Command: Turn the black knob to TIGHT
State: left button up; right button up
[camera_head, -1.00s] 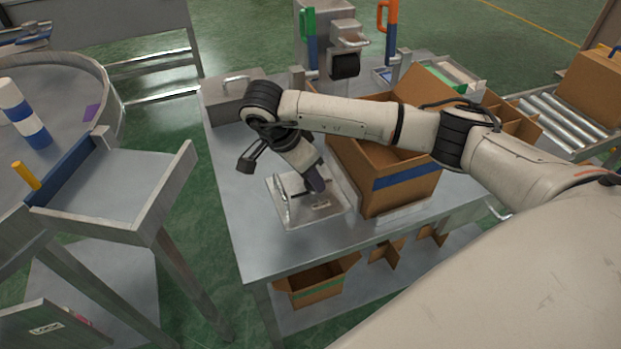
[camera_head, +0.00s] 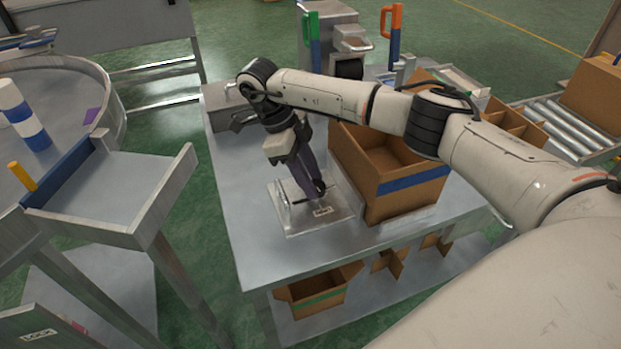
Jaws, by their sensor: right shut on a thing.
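A flat metal fixture plate (camera_head: 290,226) with a small white label lies on the steel table. The black knob (camera_head: 320,187) shows as a small dark round shape above the plate, partly hidden by my fingers. My right gripper (camera_head: 317,184) reaches down to it from the upper left, with its dark fingers shut on it. The knob's marking and the words on the label are too small to read. My left gripper is not in view.
An open cardboard box (camera_head: 400,193) with a blue stripe stands just right of the plate. The steel table (camera_head: 245,215) is bare left of the plate.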

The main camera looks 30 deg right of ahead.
jog(key=shift+m, duration=0.6)
jog(key=o, duration=1.1)
jog(key=shift+y, duration=0.3)
jog(key=shift+c, duration=0.2)
jog(key=shift+w+r, duration=0.1)
jog(key=shift+w+r, duration=0.15)
jog(key=shift+r, duration=0.15)
jog(key=v, duration=0.9)
jog(key=shift+a+r, duration=0.15)
jog(key=shift+r, duration=0.05)
jog(key=shift+w, duration=0.1)
